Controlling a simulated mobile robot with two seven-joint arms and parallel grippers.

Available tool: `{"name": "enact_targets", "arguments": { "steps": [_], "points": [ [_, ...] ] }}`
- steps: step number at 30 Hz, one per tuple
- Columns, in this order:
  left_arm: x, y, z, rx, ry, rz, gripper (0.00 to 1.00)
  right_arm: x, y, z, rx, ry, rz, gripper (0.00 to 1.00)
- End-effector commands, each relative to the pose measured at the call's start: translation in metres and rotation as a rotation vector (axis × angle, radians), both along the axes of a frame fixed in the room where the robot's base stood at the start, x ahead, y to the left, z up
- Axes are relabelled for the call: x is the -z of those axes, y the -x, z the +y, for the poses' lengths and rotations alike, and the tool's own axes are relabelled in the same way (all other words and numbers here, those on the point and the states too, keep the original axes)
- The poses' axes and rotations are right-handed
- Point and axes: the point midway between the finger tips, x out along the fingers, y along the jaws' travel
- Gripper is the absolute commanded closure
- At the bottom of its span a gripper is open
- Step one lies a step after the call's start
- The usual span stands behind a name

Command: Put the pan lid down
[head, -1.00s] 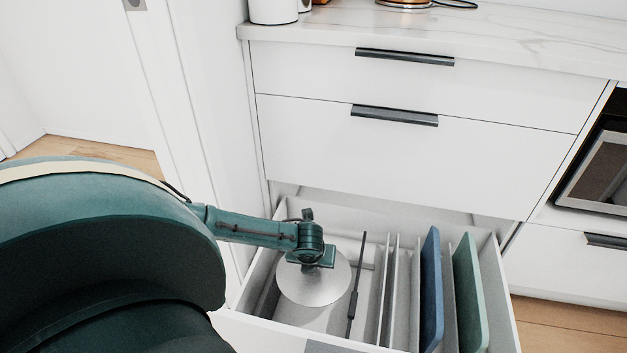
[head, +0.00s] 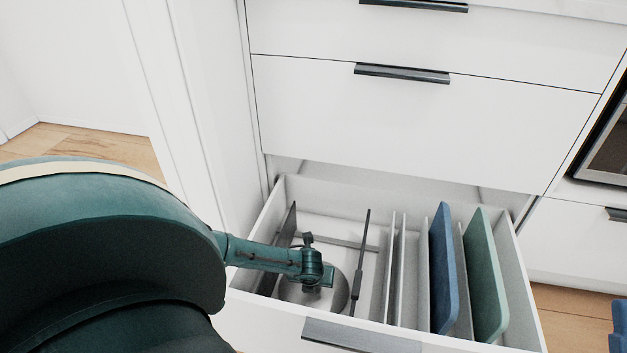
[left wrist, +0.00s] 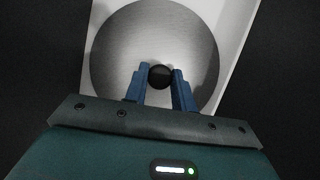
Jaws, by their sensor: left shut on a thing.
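The pan lid is a round brushed-metal disc with a black knob. In the head view the pan lid (head: 338,292) is inside the open bottom drawer (head: 262,340), in its left section, partly hidden by my arm. My left gripper (head: 318,282) is over its middle. In the left wrist view the two blue fingers of my left gripper (left wrist: 160,80) are on either side of the black knob of the pan lid (left wrist: 155,35). I cannot tell whether the lid touches the drawer floor.
A dark upright divider (head: 360,262) stands just right of the lid. Several thin upright dividers, a blue board (head: 443,265) and a green board (head: 484,270) fill the drawer's right side. A dark panel (head: 287,235) stands at the left wall. Closed drawer fronts (head: 400,125) rise behind.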

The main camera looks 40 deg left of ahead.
Motion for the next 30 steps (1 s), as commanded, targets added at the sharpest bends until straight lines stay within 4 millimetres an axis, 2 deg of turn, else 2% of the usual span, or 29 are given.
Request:
{"name": "enact_targets", "arguments": {
  "steps": [10,11,18,26,29,30],
  "points": [
    [0.003,-0.001,0.0,0.0,0.001,-0.002,1.0,-0.002,0.0,0.0,0.0,0.001,-0.019,0.64],
    [0.003,0.0,0.0,0.0,0.001,-0.001,0.73,-0.003,0.0,0.0,0.0,0.002,-0.022,0.64],
    [0.002,0.0,0.0,0.0,0.001,-0.001,0.53,-0.004,0.0,0.0,0.0,0.001,-0.022,0.64],
    [0.001,0.0,0.0,-0.001,0.001,-0.002,0.53,-0.005,0.0,0.0,-0.001,0.002,-0.021,0.64],
    [-0.007,0.001,-0.001,0.0,0.0,0.0,0.53,-0.009,0.0,0.0,-0.001,0.0,-0.011,0.64],
    [-0.012,0.003,-0.002,0.0,0.001,0.001,0.53,-0.003,-0.001,0.0,0.001,-0.002,0.035,0.64]
  ]
}}
